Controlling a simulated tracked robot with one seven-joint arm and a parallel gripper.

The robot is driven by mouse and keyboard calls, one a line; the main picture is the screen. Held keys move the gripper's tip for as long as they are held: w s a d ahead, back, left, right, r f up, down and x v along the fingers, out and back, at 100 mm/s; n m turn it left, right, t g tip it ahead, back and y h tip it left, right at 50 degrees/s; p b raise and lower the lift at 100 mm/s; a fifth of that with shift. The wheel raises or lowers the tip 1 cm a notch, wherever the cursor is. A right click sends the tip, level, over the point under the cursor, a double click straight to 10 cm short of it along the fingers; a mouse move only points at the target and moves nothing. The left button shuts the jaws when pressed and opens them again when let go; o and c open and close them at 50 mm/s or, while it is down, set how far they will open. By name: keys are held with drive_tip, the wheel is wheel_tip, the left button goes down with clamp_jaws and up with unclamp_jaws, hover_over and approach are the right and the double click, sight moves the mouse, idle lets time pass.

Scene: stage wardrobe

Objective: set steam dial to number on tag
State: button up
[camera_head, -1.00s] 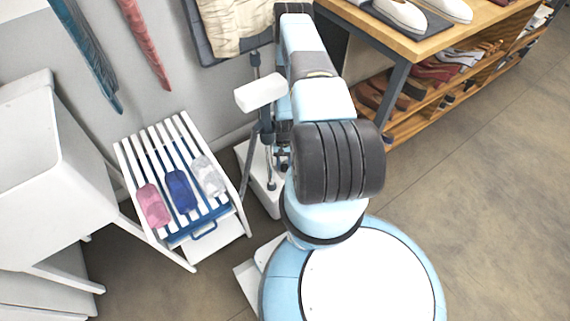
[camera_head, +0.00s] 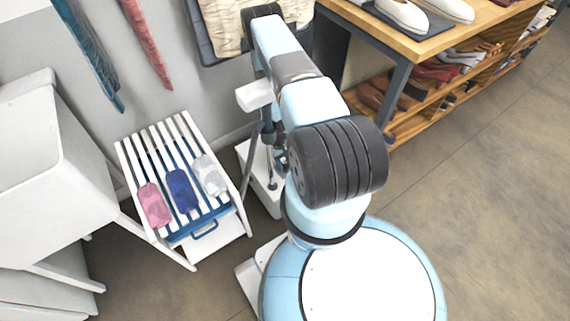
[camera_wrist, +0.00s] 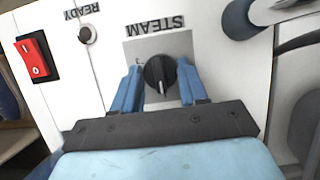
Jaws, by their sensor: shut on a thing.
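In the wrist view the black steam dial (camera_wrist: 157,77) sits on a grey plate on a white panel, under the upside-down word STEAM. Its white pointer line points toward the bottom of the picture. My gripper (camera_wrist: 161,82) has its blue fingers on either side of the dial and is shut on it. Most numbers around the dial are hidden or too small to read. In the head view my arm hides the gripper and dial. No readable number tag shows.
A red rocker switch (camera_wrist: 37,57) and a READY lamp (camera_wrist: 87,34) are left of the dial. A dark hose fitting (camera_wrist: 240,20) is at the right. A white slatted rack (camera_head: 222,250) holds pink, blue and grey items. A wooden-topped shoe table (camera_head: 440,42) stands right.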

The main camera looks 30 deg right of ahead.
idle(0.3)
drive_tip(key=o, duration=1)
drive_tip(key=shift+o, duration=0.2)
drive_tip(key=v, duration=1.3)
drive_tip(key=shift+r, duration=0.3)
